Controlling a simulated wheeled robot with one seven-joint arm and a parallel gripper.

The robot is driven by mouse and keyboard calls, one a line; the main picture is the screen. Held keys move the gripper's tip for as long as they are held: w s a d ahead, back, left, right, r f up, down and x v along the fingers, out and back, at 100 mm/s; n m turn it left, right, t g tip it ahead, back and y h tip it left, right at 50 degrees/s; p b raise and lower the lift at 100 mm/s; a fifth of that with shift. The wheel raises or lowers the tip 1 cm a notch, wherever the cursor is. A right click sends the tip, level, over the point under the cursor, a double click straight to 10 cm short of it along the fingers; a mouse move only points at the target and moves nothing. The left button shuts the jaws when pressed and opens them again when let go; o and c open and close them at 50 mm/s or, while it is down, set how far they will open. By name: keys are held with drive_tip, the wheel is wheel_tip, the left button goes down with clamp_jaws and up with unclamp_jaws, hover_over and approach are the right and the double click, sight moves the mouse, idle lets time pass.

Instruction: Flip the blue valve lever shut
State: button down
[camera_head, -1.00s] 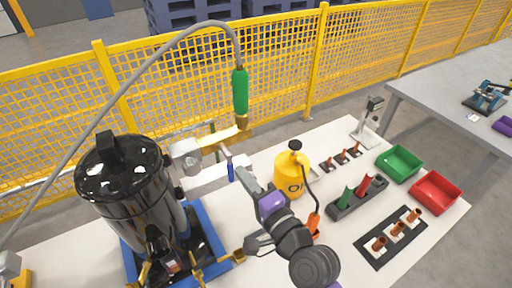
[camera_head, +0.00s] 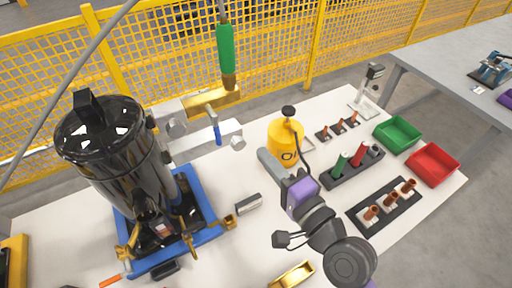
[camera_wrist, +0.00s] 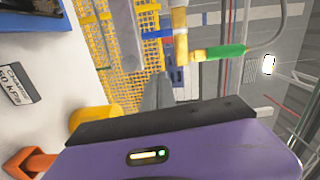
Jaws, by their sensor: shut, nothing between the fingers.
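The blue valve lever (camera_head: 215,130) hangs down from the metal valve fitting at the pipe to the right of the black tank (camera_head: 115,150). In the wrist view the blue lever (camera_wrist: 150,34) lies beyond my fingertips, pointing left from the brass fitting (camera_wrist: 180,40). My gripper (camera_head: 266,156) is shut and empty, to the right of and below the lever in the head view, apart from it. In the wrist view its fingers (camera_wrist: 157,88) point toward the fitting, with a visible gap.
The green hose grip (camera_head: 226,52) stands above the brass fitting. A yellow canister (camera_head: 284,138) is close beside my gripper. A rack with red and green cylinders (camera_head: 352,170), a green bin (camera_head: 397,134) and a red bin (camera_head: 433,164) stand at right. A yellow mesh fence (camera_head: 270,60) runs behind.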

drive_tip(key=shift+v, duration=1.05)
drive_tip(key=s+d+f+n+t+h, duration=0.1)
drive_tip(key=s+d+n+t+h, duration=0.1)
drive_tip(key=s+d+h, duration=0.35)
drive_tip(key=s+d+f+n+t+h, duration=0.1)
drive_tip(key=s+d+n+t+h, duration=0.15)
drive_tip(key=d, duration=0.55)
drive_tip(key=s+d+f+n+g+h, duration=0.1)
drive_tip(key=s+d+f+n+g, duration=0.1)
drive_tip(key=s, duration=0.9)
drive_tip(key=s+d+f+n+g+h, duration=0.1)
drive_tip(key=s+d+f+n+g, duration=0.1)
drive_tip(key=s, duration=1)
drive_tip(key=shift+s+d+n+h, duration=0.15)
drive_tip(key=shift+d+n+h, duration=0.35)
drive_tip(key=shift+d, duration=0.5)
drive_tip(key=shift+a+f, duration=0.1)
drive_tip(key=shift+a, duration=0.05)
